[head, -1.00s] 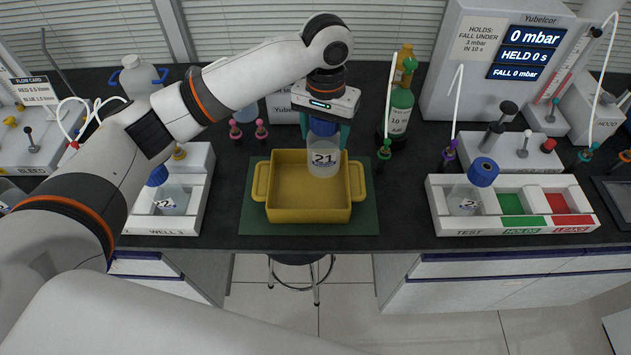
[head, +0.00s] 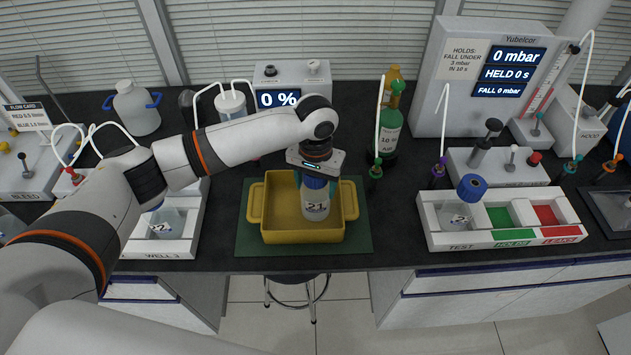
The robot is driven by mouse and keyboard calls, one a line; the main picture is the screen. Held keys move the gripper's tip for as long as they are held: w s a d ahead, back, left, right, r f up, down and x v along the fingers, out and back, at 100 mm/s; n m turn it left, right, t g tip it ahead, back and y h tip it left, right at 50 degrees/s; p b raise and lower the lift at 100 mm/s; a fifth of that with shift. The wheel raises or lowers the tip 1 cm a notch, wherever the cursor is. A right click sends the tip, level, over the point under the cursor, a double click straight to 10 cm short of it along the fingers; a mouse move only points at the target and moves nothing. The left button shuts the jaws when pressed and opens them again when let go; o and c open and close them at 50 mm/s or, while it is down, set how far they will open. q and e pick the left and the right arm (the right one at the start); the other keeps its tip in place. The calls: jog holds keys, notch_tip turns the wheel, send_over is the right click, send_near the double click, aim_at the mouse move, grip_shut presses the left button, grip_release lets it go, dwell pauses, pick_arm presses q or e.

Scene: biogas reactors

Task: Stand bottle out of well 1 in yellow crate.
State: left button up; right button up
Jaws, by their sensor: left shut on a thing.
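The yellow crate (head: 302,236) sits on a dark green mat (head: 248,245) in the middle of the bench. My left gripper (head: 316,180) points down over the right part of the crate. It is shut on a bottle (head: 316,205) with a blue cap and a label that reads 21. The bottle is upright with its lower part inside the crate. I cannot tell whether its base touches the crate floor. No other bottle shows in the crate. My right gripper is not in view.
Left of the crate is a white tray marked WELL 3 (head: 162,254) holding a blue-capped bottle (head: 164,224). To the right, a TEST tray (head: 460,245) holds another bottle (head: 457,212). A green gas bottle (head: 391,125) stands behind the crate. Bench between crate and TEST tray is clear.

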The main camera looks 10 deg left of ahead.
pick_arm(q)
jog(key=o, duration=1.2)
jog(key=shift+c, duration=0.2)
jog(key=shift+o, duration=0.4)
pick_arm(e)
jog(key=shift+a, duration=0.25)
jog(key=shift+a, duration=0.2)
pick_arm(q)
notch_tip(320, 180, up, 11)
jog(key=shift+r+b, duration=0.1)
jog(key=shift+b, duration=1)
jog(key=shift+r, duration=0.5)
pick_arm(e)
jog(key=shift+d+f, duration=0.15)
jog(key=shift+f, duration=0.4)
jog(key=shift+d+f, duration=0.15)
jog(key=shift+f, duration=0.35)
